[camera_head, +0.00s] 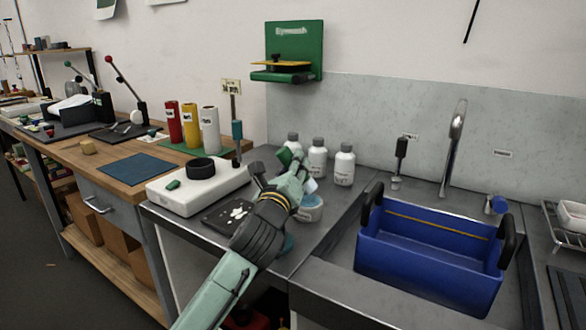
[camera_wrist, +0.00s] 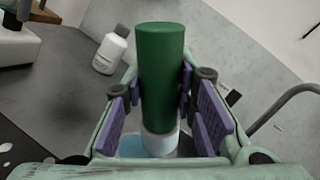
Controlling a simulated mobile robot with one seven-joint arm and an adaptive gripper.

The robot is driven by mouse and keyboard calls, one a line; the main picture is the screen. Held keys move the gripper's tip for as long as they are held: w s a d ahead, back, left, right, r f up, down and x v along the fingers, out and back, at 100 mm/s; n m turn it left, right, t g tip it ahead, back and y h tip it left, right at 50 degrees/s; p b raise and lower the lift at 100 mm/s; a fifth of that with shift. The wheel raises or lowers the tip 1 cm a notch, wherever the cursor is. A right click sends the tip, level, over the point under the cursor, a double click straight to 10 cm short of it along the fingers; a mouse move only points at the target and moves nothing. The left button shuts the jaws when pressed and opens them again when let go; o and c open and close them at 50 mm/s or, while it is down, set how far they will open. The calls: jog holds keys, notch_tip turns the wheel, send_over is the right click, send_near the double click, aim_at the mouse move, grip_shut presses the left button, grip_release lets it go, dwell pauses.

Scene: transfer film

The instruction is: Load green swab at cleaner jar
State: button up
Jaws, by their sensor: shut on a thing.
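My gripper (camera_head: 297,170) is shut on the green swab (camera_wrist: 162,75), with its purple finger pads on either side. The swab is a thick green cylinder with a pale end (camera_wrist: 160,144). In the head view its green part (camera_head: 285,155) shows just beyond the fingers. The cleaner jar (camera_head: 309,212), a low round pot with a blue top surface, stands on the steel counter just below my gripper. Its blue also shows behind the pale end in the wrist view (camera_wrist: 140,145). I cannot tell whether the pale end touches the jar.
White bottles (camera_head: 344,166) stand close behind the gripper. A white device with a black ring (camera_head: 202,170) and a dark plate with white pieces (camera_head: 222,212) lie to the left. A blue tub (camera_head: 430,262) is at the right. The counter between jar and tub is clear.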

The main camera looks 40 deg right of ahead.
jog(key=shift+r+p, duration=1.4)
jog(key=shift+r, duration=1.2)
